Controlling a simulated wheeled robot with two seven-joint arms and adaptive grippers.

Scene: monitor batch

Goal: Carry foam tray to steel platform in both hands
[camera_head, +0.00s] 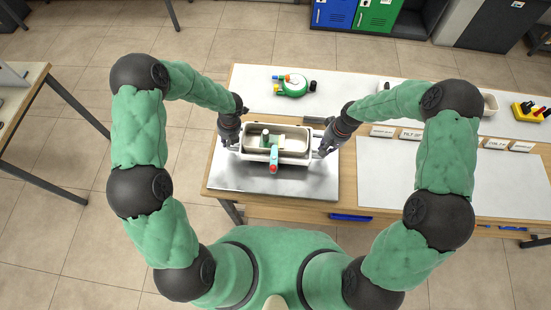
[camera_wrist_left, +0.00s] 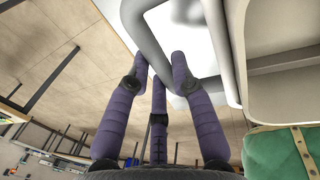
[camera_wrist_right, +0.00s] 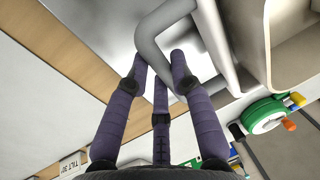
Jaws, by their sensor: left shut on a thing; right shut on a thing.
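The foam tray (camera_head: 298,158) is a pale tray with raised walls, over the steel platform (camera_head: 230,178) on the table. It holds a green-capped item (camera_head: 265,141), a pale block and a red and teal item (camera_head: 273,160). My left gripper (camera_head: 233,143) is at the tray's left end; in the left wrist view its purple fingers (camera_wrist_left: 165,75) close around a grey bar handle (camera_wrist_left: 150,40). My right gripper (camera_head: 322,150) is at the right end; its fingers (camera_wrist_right: 165,75) close around the other handle (camera_wrist_right: 150,35). I cannot tell whether the tray touches the platform.
A green round device (camera_head: 292,87) lies on the white mat behind the tray. Another white mat (camera_head: 385,180) to the right is bare. Small label signs (camera_head: 411,134) stand behind it. A yellow holder (camera_head: 530,112) is at the far right.

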